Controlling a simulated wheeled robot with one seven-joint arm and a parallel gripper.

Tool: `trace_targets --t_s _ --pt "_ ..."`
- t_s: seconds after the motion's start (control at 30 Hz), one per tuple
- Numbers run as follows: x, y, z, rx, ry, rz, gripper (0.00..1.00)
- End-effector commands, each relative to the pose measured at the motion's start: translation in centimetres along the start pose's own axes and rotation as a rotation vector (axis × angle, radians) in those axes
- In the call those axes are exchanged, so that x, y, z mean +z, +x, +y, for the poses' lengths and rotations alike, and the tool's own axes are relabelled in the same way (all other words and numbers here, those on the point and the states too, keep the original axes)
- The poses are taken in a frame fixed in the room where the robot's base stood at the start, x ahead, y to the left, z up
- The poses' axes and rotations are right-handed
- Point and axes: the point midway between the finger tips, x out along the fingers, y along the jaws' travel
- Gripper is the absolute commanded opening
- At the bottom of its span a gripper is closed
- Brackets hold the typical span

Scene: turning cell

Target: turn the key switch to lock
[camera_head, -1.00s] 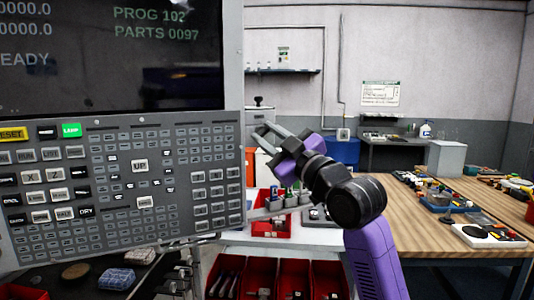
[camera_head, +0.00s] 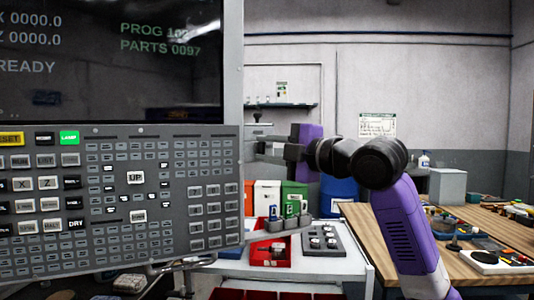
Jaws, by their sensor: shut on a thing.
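The machine's control panel (camera_head: 115,195) fills the left of the view, with rows of keys under a dark screen (camera_head: 90,60) reading READY. My gripper (camera_head: 264,147) is at the panel's right edge, its fingers level and pointing left. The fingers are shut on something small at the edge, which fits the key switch. The key switch itself cannot be made out, as the fingers and panel edge hide it, so its turned position cannot be told. My purple arm reaches in from the lower right.
Below my gripper, a white bench (camera_head: 330,262) holds a red bin (camera_head: 270,250), a grey block with small parts (camera_head: 322,238) and coloured boxes (camera_head: 267,196). A wooden table (camera_head: 372,222) with tools stands at the right. The air between panel and table is mostly clear.

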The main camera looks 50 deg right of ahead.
Motion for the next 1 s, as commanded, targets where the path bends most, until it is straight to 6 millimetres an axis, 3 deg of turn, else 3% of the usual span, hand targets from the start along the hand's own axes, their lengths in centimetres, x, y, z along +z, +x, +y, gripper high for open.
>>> trace_targets --t_s 0.77,0.8,0.9,1.0 --pt "-0.04 0.08 -0.09 -0.043 -0.096 0.001 0.00" --pt "-0.04 0.08 -0.09 -0.043 -0.096 0.001 0.31" --pt "-0.03 0.07 -0.08 -0.043 -0.096 0.001 0.49" --pt "-0.02 0.06 -0.04 -0.042 -0.096 0.000 0.49"
